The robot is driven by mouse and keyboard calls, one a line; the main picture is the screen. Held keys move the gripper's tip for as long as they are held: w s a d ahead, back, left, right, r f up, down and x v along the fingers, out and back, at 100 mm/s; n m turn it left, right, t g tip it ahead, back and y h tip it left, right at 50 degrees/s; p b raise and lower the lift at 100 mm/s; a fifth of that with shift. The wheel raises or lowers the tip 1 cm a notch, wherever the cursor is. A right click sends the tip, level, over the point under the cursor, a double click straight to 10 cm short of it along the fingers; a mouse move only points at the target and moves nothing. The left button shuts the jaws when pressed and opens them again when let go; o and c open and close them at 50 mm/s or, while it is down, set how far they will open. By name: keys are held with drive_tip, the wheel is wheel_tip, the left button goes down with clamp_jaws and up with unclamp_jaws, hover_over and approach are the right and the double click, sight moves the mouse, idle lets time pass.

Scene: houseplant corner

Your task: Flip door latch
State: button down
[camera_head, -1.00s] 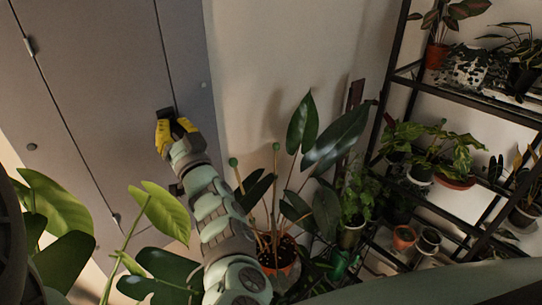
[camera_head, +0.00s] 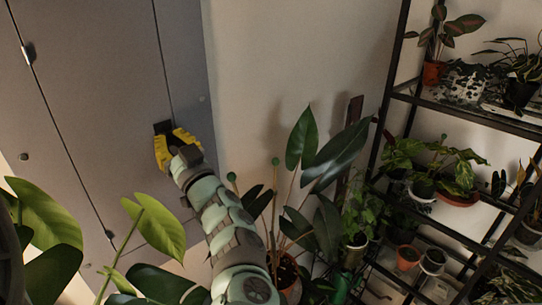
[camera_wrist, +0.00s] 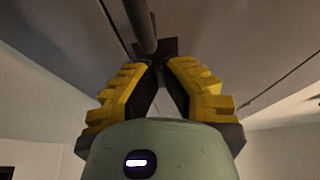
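The grey door (camera_head: 95,125) fills the left of the head view. A dark latch plate (camera_head: 163,127) sits near its right edge. In the wrist view the latch shows as a dark plate (camera_wrist: 172,46) and a long dark bar (camera_wrist: 138,22) that runs from the top down toward my fingertips. My gripper (camera_head: 172,142) has yellow-padded fingers just below the latch plate. In the wrist view my gripper (camera_wrist: 163,66) has its fingertips apart, with a gap between them at the bar's near end. I cannot tell whether they touch the bar.
A leafy plant (camera_head: 155,225) stands at the lower left, close to my arm. A tall potted plant (camera_head: 305,140) stands right of my arm. A black shelf (camera_head: 385,105) with several potted plants is at the right. The wall between door and shelf is bare.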

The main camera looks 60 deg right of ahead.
drive_tip(key=c, duration=1.1)
unclamp_jaws()
drive_tip(key=v, duration=1.2)
drive_tip(key=shift+w, duration=0.1)
